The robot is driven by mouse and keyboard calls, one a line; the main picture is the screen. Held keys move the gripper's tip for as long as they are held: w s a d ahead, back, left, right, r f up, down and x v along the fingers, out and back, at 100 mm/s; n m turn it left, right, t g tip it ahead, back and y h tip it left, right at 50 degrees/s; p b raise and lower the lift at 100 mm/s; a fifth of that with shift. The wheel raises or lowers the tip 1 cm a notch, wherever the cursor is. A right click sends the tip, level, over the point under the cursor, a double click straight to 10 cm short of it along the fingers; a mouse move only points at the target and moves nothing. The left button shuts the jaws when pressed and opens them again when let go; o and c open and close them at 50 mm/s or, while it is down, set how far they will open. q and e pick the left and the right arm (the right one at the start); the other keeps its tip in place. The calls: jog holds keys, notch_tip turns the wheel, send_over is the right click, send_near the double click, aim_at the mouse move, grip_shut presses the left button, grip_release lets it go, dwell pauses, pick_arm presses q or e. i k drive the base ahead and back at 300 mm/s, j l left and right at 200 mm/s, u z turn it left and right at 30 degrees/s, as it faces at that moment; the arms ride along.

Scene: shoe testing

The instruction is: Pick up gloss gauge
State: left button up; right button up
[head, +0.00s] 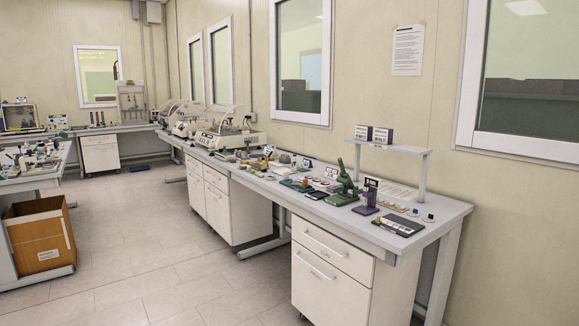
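No gripper of mine shows in the head view. I cannot tell for sure which item is the gloss gauge, as the items on the long workbench (450,212) are small. Near its right end stand a purple upright device (369,197) and a green press-like stand (345,186). A dark flat case with light parts (398,225) lies at the front right corner. Small round pieces (428,217) lie just behind it.
A raised shelf (405,148) with two small boxes (373,134) stands at the back of the bench. A cardboard box (40,237) sits at the left by another table. The tiled floor (160,260) between is clear.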

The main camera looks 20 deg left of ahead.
aim_at(282, 158)
jog(key=i+j+u, duration=0.25)
jog(key=u, duration=0.25)
jog(key=i+u, duration=0.5)
jog(key=i+j+u, duration=0.25)
jog(key=i+u, duration=0.2)
jog(key=i, duration=0.2)
jog(key=i+u, duration=0.5)
jog(key=i, duration=1.25)
jog(key=i+z, duration=0.15)
jog(key=i, duration=0.9)
jog(key=j, duration=0.1)
